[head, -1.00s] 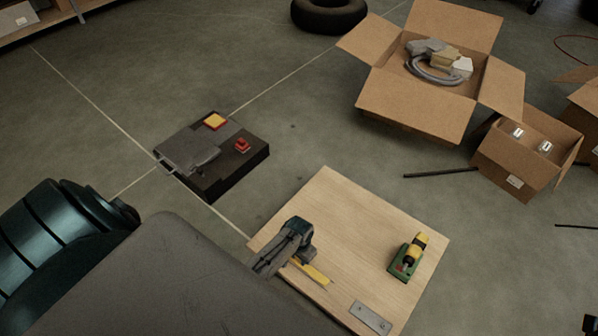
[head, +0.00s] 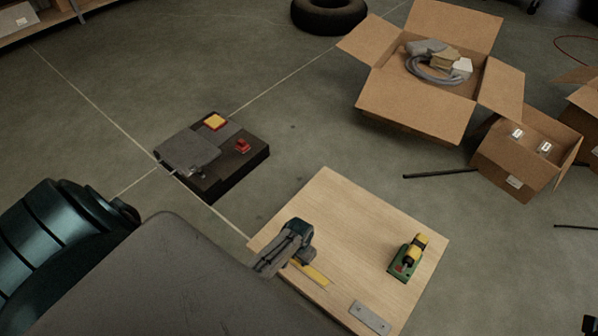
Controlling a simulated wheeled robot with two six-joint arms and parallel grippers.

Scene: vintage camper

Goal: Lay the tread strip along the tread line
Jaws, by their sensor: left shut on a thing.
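The thin yellow strip (head: 314,276), which I take for the tread strip, is at the front-left part of the pale wooden board (head: 345,225). My left gripper (head: 283,252), grey and dark teal, is over the strip's upper-left end and appears shut on it. The fingertips are small, and that end of the strip is hidden. I cannot tell whether the strip touches the board. No tread line can be made out. My right gripper is not in view.
The board also bears a green and yellow tool (head: 408,258) and a metal plate (head: 370,317). A dark block (head: 233,172) with a yellow piece and a red piece stands at the left. Cardboard boxes (head: 415,105) stand at the back right.

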